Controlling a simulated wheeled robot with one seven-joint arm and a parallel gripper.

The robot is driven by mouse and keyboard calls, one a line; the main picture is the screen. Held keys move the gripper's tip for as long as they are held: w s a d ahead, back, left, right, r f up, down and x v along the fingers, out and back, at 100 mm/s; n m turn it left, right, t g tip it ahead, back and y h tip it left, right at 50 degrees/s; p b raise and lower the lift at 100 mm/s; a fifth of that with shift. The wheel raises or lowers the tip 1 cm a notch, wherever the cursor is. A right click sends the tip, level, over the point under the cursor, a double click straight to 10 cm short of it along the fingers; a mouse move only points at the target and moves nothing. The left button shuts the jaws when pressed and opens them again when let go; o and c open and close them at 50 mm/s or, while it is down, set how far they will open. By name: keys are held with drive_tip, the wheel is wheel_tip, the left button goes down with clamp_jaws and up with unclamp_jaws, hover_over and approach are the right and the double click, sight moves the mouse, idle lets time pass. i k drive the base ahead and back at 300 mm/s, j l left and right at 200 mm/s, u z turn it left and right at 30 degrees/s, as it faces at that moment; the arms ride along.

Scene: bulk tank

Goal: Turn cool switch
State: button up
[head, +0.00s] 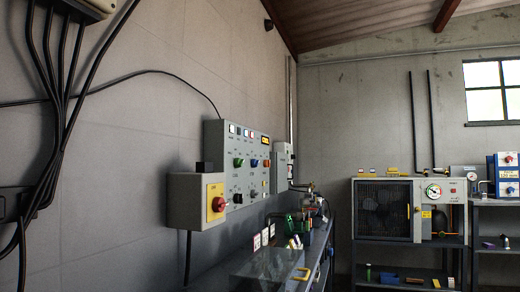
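A grey control panel (228,140) is mounted on the left wall, seen at a slant. It carries small indicator lights along its top, a green knob (238,162), a blue knob (254,163), a red knob (266,163) and several dark knobs lower down. The labels are too small to read, so I cannot tell which one is the cool switch. A smaller grey box in front has a red rotary switch (218,204) on a yellow plate and partly overlaps the panel's near edge. My gripper is not in view.
A dark bench (313,250) runs along the wall below the panel, with green and metal fittings on it. A clear box (270,264) is at its near end. A caged fan unit (385,210) stands on shelving at the back. Black cables (62,110) hang at left.

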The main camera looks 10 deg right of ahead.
sight(238, 164)
drive_tip(key=i+l+u, duration=0.1)
drive_tip(key=l, duration=0.2)
drive_tip(key=i+l+u, duration=0.1)
drive_tip(key=i+l, duration=0.15)
drive_tip(key=i+l+u, duration=0.1)
drive_tip(key=l, duration=0.3)
drive_tip(key=i+l+u, duration=0.1)
drive_tip(key=l, duration=0.25)
drive_tip(key=i+l+u, duration=0.1)
drive_tip(key=l, duration=0.25)
drive_tip(key=i+l+u, duration=0.1)
drive_tip(key=l+u, duration=0.2)
drive_tip(key=l, duration=0.2)
